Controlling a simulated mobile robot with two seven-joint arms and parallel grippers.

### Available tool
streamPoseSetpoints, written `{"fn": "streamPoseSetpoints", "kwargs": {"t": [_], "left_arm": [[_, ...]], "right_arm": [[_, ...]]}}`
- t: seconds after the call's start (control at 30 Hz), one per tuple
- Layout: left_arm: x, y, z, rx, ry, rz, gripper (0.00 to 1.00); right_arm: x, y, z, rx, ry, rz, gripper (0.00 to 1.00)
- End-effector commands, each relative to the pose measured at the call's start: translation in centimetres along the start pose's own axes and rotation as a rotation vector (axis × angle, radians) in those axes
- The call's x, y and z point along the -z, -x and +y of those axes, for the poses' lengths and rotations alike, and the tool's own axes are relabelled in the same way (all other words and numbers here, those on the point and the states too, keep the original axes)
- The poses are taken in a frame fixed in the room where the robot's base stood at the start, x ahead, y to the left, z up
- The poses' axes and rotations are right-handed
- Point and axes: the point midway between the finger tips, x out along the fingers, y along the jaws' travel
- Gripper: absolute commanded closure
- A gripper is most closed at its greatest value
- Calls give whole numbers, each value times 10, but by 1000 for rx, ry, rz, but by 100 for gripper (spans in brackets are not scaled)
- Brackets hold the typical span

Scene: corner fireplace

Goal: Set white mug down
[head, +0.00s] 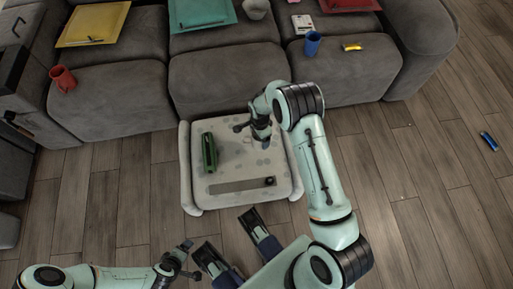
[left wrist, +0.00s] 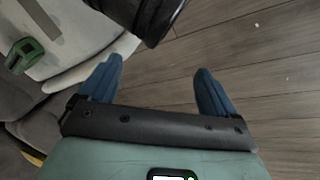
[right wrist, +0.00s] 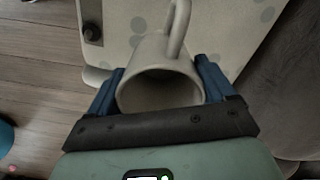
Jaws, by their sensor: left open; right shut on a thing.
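The white mug (right wrist: 150,52) fills the middle of the right wrist view, its open mouth facing the camera and its handle pointing up in the picture. My right gripper (head: 252,137) is shut on it, with a blue finger on each side. In the head view this gripper is over the right part of the pale spotted ottoman (head: 229,172); the mug is hard to make out there against the pale top. I cannot tell whether the mug touches the ottoman. My left gripper (head: 192,260) is open and empty over the floor, fingers apart in the left wrist view (left wrist: 158,72).
A green object (head: 209,152) stands on the ottoman's left side, and a grey strip with a black knob (head: 270,181) lies along its front. The sofa behind holds a red mug (head: 63,78), a blue cup (head: 312,43) and a yellow item (head: 352,46). A blue can (head: 489,141) lies on the floor.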

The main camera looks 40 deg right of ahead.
Motion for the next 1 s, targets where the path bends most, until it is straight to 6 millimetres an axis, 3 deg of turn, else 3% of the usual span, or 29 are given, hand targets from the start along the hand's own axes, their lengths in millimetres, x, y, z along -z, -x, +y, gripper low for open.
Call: {"fn": "streamPoseSetpoints", "kwargs": {"t": [0.03,0.2,0.47,0.67,1.0], "left_arm": [[6,-7,-2,2,2,17,9],[14,-17,-8,9,7,40,9],[1,-23,-16,24,15,1,9],[-15,-34,-29,47,29,-50,9],[-18,-35,-31,51,32,-61,9]], "right_arm": [[0,-18,0,-3,-1,0,60],[0,-50,0,-1,0,0,60],[0,-68,0,1,1,0,60],[0,-99,0,0,0,0,60],[0,-102,-1,2,1,0,60]]}}
